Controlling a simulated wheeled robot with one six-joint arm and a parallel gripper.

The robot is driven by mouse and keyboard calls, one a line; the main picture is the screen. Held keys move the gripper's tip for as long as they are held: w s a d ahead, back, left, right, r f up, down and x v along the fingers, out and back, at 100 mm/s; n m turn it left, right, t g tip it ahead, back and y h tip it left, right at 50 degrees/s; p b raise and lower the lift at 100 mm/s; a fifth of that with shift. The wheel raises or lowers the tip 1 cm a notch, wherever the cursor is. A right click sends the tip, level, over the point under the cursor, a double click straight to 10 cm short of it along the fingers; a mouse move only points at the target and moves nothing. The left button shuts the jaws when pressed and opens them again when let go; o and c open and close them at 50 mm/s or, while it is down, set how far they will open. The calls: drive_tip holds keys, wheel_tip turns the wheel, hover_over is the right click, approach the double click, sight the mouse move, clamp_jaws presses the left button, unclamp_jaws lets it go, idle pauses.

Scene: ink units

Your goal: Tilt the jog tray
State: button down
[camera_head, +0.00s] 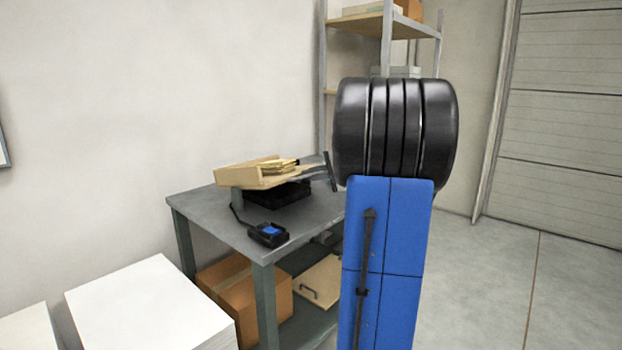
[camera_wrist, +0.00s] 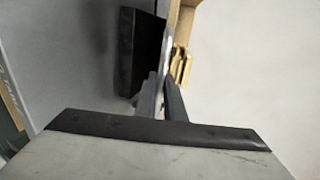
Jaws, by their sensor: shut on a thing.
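The jog tray (camera_head: 236,178) is a shallow light-wood tray on a black base (camera_head: 280,194) on the grey workbench. It looks slightly tilted, and some tan envelopes or pads (camera_head: 274,166) lie in it. My gripper (camera_head: 318,173) is at the tray's right side, partly hidden by my blue and black arm. In the wrist view my gripper (camera_wrist: 165,98) is shut on the edge of the tray (camera_wrist: 181,24), with the tan stack (camera_wrist: 180,66) just beyond. The exact contact is too small to see clearly.
A black control box with a blue top (camera_head: 268,233) sits at the front of the workbench (camera_head: 205,208). A cardboard box (camera_head: 245,292) is on the lower shelf. White paper stacks (camera_head: 150,305) stand at the lower left. Shelving (camera_head: 385,45) stands behind; open floor lies right.

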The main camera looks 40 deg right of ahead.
drive_tip(key=c, duration=1.8)
unclamp_jaws()
drive_tip(key=shift+r, duration=0.15)
drive_tip(key=shift+c, duration=0.2)
drive_tip(key=v, duration=1.7)
drive_tip(key=shift+s+a+r, duration=0.1)
drive_tip(key=w+a+f+n+g+y, duration=0.1)
drive_tip(key=a+f+n+g, duration=0.3)
drive_tip(key=a, duration=1)
drive_tip(key=w+a+f+n+g+y, duration=0.1)
drive_tip(key=a+f+n+g+y, duration=0.15)
drive_tip(key=a+f, duration=0.75)
drive_tip(key=s+a+f+n+g+h, duration=0.1)
drive_tip(key=s+a+f+n, duration=0.3)
drive_tip(key=s+a, duration=0.4)
drive_tip(key=s+a+f+n+g+h, duration=0.2)
drive_tip(key=s+a+f+n+h, duration=0.1)
drive_tip(key=s+a+n, duration=0.3)
drive_tip(key=s+a+f, duration=0.1)
drive_tip(key=s+a, duration=0.1)
drive_tip(key=a, duration=0.2)
drive_tip(key=shift+s+a+f+n+h, duration=0.25)
drive_tip(key=shift+s+a+n+h, duration=0.05)
drive_tip(key=shift+n+h, duration=0.05)
